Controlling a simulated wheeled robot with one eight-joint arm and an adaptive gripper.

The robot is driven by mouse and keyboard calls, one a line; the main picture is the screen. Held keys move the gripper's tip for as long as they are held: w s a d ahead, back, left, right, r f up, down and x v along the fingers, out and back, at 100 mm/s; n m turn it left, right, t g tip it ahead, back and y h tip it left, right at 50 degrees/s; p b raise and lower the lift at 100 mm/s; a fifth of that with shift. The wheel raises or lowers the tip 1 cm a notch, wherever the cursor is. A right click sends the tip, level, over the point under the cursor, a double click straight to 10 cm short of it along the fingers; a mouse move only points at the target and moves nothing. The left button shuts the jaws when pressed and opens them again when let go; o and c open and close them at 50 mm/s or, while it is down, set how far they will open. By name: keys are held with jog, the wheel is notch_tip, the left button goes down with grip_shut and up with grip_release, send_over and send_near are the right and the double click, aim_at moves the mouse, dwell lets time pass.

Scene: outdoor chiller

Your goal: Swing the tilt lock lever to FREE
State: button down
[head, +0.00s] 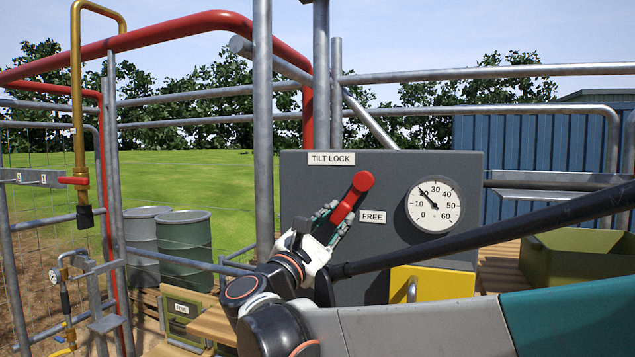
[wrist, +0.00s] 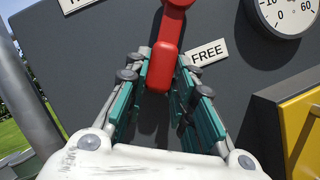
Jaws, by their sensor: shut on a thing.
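The tilt lock lever (head: 350,198) is red and sits on a dark grey panel (head: 305,200) under a TILT LOCK label (head: 331,158). Its round hub is at the upper right and its arm slants down to the left. The FREE label (head: 373,217) is just right of the lever arm. My gripper (head: 330,220) is shut on the lower end of the lever. In the wrist view the lever (wrist: 165,60) lies between the teal fingers of my gripper (wrist: 160,80), close beside the FREE label (wrist: 208,52). Part of its lower end is hidden by the fingers in the head view.
A round gauge (head: 434,204) is on the panel to the right. A yellow box (head: 435,283) juts out below it. A grey upright post (head: 263,130) stands just left of the panel. Metal drums (head: 184,235) and railings stand further left.

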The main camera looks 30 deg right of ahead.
jog(key=shift+s+d+f+n, duration=0.2)
jog(key=shift+s+d+n, duration=0.1)
jog(key=shift+d+n, duration=0.3)
jog(key=shift+d, duration=0.1)
jog(key=c, duration=1.6)
grip_release()
jog(key=shift+c, duration=0.2)
jog(key=shift+o, duration=1.4)
jog(key=shift+a, duration=0.45)
jog(key=shift+a+r+t, duration=0.1)
jog(key=shift+a+t, duration=0.2)
jog(key=shift+d, duration=0.4)
jog(key=v, duration=1.3)
jog(key=shift+w+a, duration=0.2)
